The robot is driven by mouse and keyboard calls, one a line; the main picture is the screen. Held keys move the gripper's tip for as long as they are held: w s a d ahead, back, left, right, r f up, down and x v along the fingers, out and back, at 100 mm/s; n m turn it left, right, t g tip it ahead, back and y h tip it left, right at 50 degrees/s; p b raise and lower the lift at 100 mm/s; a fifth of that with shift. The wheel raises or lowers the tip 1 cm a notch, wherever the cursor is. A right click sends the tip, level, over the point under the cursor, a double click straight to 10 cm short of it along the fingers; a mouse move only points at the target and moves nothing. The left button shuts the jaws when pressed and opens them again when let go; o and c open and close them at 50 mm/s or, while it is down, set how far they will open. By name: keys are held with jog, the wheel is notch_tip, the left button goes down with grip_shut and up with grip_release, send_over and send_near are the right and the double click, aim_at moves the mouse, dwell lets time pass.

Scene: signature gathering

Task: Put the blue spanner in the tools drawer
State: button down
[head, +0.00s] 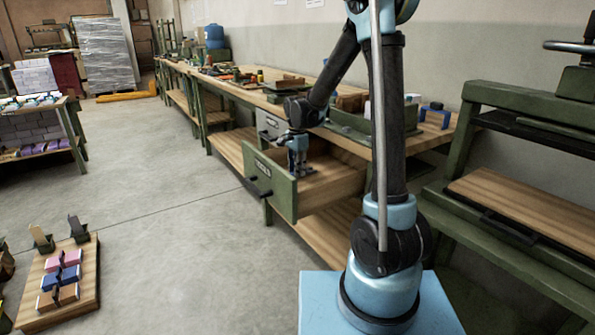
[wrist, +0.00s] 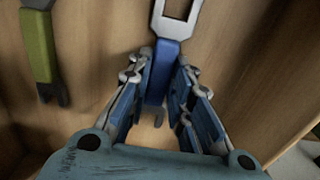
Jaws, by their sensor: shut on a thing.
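The blue spanner (wrist: 157,82) has a blue handle and a pale metal head, and lies between the fingers of my gripper (wrist: 162,70) in the wrist view. The fingers are closed in on its handle. In the head view my gripper (head: 300,168) points down inside an open drawer with a green front (head: 272,188) and a wooden inside. The spanner is hard to make out in the head view. I cannot tell whether it touches the drawer floor (wrist: 95,50).
A green spanner (wrist: 38,45) lies left of the blue one in the wrist view. A wooden drawer wall (wrist: 255,75) runs close on the right. The workbench (head: 345,143) is above and behind the drawer. A green-framed stand (head: 450,150) is on the right.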

jog(key=shift+f, duration=0.1)
jog(key=c, duration=1.4)
grip_release()
jog(key=shift+c, duration=0.2)
notch_tip(320, 180, up, 12)
jog(key=s+d+r+n, duration=0.2)
jog(key=s+d+n, duration=0.1)
jog(key=s+d, duration=0.6)
jog(key=s+d+f+n+t, duration=0.1)
jog(key=s+d+f+n, duration=0.3)
jog(key=s, duration=0.7)
jog(key=s+d+f+n+t, duration=0.1)
jog(key=s+d+f+n, duration=0.3)
jog(key=s+d+f, duration=0.3)
jog(key=s+d, duration=0.1)
jog(key=s, duration=0.3)
jog(key=shift+s+d, duration=0.3)
jog(key=shift+s, duration=0.05)
jog(key=shift+f, duration=0.1)
